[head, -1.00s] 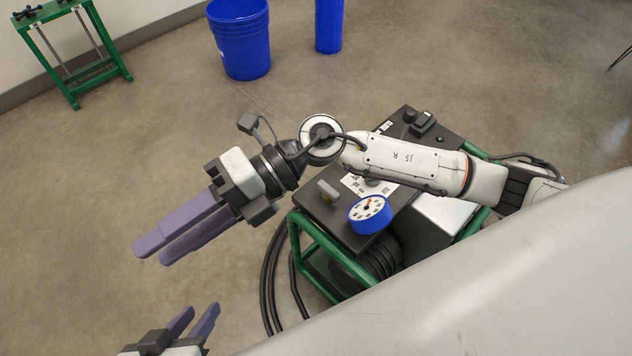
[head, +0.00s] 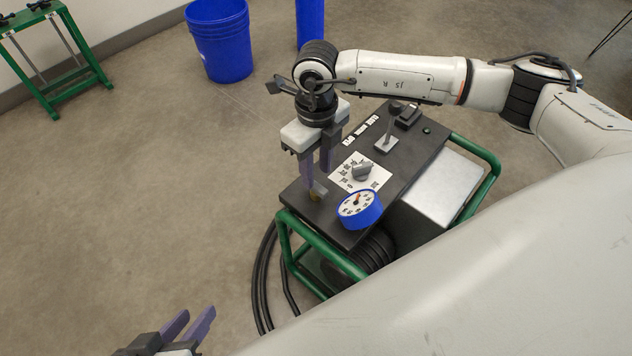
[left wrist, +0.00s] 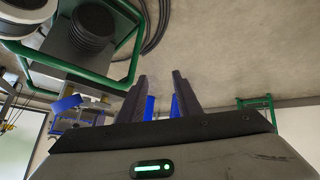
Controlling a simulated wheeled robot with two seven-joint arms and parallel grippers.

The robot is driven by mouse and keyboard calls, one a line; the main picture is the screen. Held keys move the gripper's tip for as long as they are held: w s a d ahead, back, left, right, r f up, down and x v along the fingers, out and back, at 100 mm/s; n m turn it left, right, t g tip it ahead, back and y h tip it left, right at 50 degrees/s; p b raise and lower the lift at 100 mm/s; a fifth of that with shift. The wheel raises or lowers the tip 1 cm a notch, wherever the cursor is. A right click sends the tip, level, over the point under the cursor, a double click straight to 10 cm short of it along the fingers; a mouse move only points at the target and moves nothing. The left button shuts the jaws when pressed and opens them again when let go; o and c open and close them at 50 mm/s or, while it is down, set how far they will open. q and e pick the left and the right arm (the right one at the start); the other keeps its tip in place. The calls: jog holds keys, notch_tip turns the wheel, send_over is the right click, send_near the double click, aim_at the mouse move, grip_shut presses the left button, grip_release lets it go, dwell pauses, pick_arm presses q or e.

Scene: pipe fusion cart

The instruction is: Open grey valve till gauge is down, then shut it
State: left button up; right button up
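The grey valve (head: 316,194) is on the near left corner of the cart's dark panel. My left gripper (head: 190,323) is open and empty at the bottom left, and also shows in the left wrist view (left wrist: 161,88).
The panel also carries a grey selector knob (head: 362,172) on a white card and a lever (head: 387,142). Green frame tubes (head: 330,262) and black hoses (head: 262,285) edge the cart. A blue bucket (head: 220,42) and green stand (head: 55,60) are far off. Left floor is clear.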

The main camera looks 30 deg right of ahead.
aim_at(316, 185)
notch_tip(316, 185, down, 4)
jog(key=shift+r+b, duration=0.15)
jog(key=shift+b, duration=0.3)
grip_shut()
jog(key=shift+n, duration=0.4)
grip_release()
pick_arm(q)
jog(key=shift+w+d+r, duration=0.1)
jog(key=shift+d+r, duration=0.25)
